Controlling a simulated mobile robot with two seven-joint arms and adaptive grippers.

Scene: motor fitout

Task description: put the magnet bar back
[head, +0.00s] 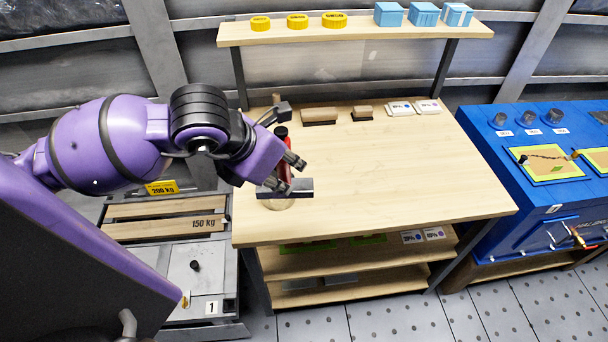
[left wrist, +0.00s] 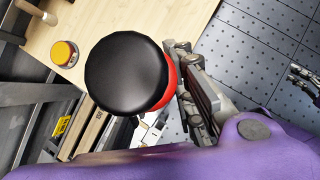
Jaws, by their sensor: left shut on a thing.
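The magnet bar is a grey bar (head: 300,187) with an upright red handle (head: 284,145) and a black knob on top (head: 282,132). My left gripper (head: 290,170) is shut on its handle, over the left front part of the wooden workbench (head: 400,190). In the left wrist view the black knob (left wrist: 125,75) hides most of the bar, with red showing at its edge beside the fingers (left wrist: 188,90). A pale round thing (head: 277,204) shows partly below the bar. I cannot tell whether the bar touches anything. Part of another gripper (left wrist: 303,78) shows at the right edge.
Brown blocks (head: 319,115) and small white labelled boxes (head: 400,108) stand along the bench's back. A raised shelf (head: 350,33) holds yellow round tins and blue boxes. A small jar (left wrist: 65,53) stands on the wood. A blue bench (head: 500,215) is right. The bench's middle is clear.

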